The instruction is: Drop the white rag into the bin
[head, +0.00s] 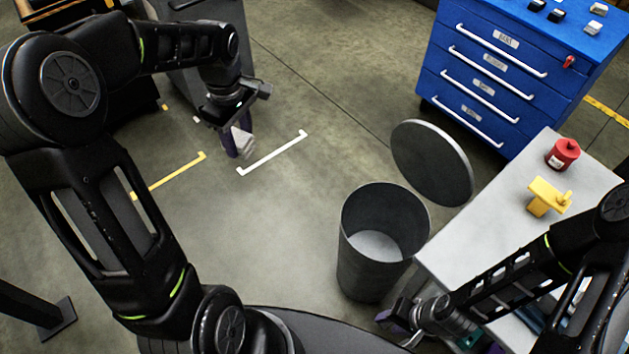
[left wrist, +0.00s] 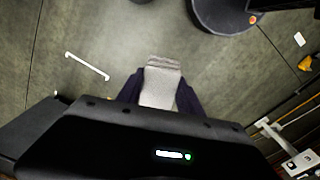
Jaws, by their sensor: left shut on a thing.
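The white rag (head: 246,137), greyish and folded, is held between the dark purple fingers of my left gripper (head: 238,145). In the left wrist view the rag (left wrist: 161,84) sticks out past the fingers of the left gripper (left wrist: 160,92). The gripper hangs over the floor, to the left of the bin and apart from it. The bin (head: 357,265) is a round, dark grey can, open at the top, and its visible inside looks empty. Its round lid (head: 432,162) is tilted up behind the rim. My right gripper (head: 398,322) is low beside the bin's base; its fingers are partly hidden.
A grey-topped table (head: 490,225) stands right of the bin, bearing a red can (head: 562,154) and a yellow object (head: 548,196). A blue drawer cabinet (head: 500,70) is behind. Floor between my left gripper and the bin is clear, with a white marking (head: 272,153).

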